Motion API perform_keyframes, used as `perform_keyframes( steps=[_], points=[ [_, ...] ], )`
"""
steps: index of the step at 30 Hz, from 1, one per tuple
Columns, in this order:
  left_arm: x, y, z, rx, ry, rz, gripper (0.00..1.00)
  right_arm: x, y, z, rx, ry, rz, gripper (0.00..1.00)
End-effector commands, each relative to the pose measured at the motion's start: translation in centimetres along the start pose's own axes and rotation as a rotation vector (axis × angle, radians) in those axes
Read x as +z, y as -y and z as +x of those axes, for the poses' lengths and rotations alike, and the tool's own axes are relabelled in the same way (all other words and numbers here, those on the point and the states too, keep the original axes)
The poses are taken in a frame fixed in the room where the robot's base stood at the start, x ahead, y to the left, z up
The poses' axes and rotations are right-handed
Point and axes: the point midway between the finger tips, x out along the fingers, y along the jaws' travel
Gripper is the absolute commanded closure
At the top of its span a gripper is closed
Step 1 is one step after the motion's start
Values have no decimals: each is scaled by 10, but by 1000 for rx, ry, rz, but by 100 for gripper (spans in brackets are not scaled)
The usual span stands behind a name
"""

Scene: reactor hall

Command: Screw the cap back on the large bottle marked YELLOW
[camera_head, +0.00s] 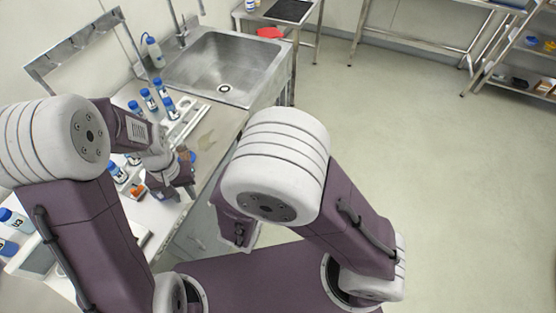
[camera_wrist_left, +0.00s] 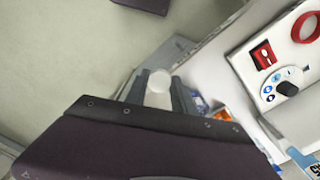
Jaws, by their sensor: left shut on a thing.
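My left gripper (camera_head: 183,192) is over the front edge of the bench in the head view. In the left wrist view its fingers (camera_wrist_left: 160,95) are shut on a white round thing (camera_wrist_left: 158,82), which looks like a cap seen from one end. I cannot make out a bottle marked YELLOW in either view. Several bottles with blue caps (camera_head: 150,100) stand on the bench behind the gripper, and more stand at the left edge (camera_head: 14,220). Their markings are mostly too small to read. My left arm hides part of the bench.
The bench (camera_head: 226,130) runs back to a steel sink (camera_head: 225,72). A wash bottle (camera_head: 154,52) stands left of the sink. In the left wrist view a device with buttons and a black knob (camera_wrist_left: 287,89) and a red ring (camera_wrist_left: 306,27) lie at right. Open floor (camera_head: 420,170) is at right.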

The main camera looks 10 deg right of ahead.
Motion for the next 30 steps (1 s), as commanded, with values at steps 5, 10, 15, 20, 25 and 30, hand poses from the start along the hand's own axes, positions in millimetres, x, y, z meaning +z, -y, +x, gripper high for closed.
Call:
perform_keyframes(
  steps=[5,10,15,20,25,30],
  points=[
    [9,0,-20,0,-6,-35,100,0,0,0,0,0,0,100],
    [-8,-8,-52,-1,-6,-39,100,0,0,0,0,0,1,100],
    [-29,-34,-94,0,-6,12,100,0,0,0,0,0,1,100],
    [-42,-76,-140,0,-7,102,100,0,0,0,0,0,1,100],
    [-45,-128,-184,-1,-4,220,100,0,0,0,0,0,1,100],
    [-37,-184,-220,-1,-2,359,100,0,0,0,0,0,1,100]
  ],
)
